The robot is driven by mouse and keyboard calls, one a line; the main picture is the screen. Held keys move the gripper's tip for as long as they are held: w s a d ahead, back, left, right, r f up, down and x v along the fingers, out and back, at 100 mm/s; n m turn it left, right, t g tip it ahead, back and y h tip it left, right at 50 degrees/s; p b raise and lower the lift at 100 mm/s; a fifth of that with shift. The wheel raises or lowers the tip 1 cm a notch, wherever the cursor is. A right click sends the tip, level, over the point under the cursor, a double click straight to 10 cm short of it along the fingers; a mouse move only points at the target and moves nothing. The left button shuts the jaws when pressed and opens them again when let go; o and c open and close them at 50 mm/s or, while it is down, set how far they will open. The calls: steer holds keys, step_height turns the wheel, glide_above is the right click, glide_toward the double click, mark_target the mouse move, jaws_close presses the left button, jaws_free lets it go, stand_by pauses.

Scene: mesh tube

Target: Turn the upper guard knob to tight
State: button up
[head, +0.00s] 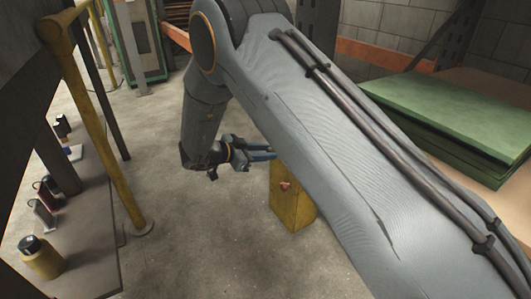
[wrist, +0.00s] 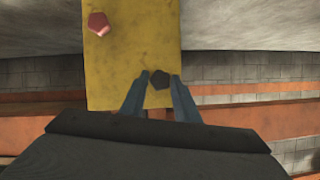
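A yellow post (head: 290,212) stands on the floor, partly hidden by my arm in the head view. In the wrist view, the post's face (wrist: 130,50) carries a dark, many-sided knob (wrist: 160,79) and a red knob (wrist: 98,23). The red knob also shows in the head view (head: 286,185), below my gripper (head: 268,155). The wrist picture appears upside down, so the dark knob is the upper one. My gripper's two blue-grey fingers (wrist: 159,86) are open, one on each side of the dark knob. I cannot tell whether they touch it. The knob's setting is not readable.
A bench (head: 80,245) with a yellow jar (head: 40,258) and small items is at the left, beside a yellow rail (head: 105,120). A green slab (head: 450,118) is at the right. The floor (head: 190,225) left of the post is clear.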

steer(key=c, duration=0.6)
steer(key=shift+o, duration=0.2)
steer(key=shift+r+p, duration=0.1)
steer(key=shift+p, duration=0.55)
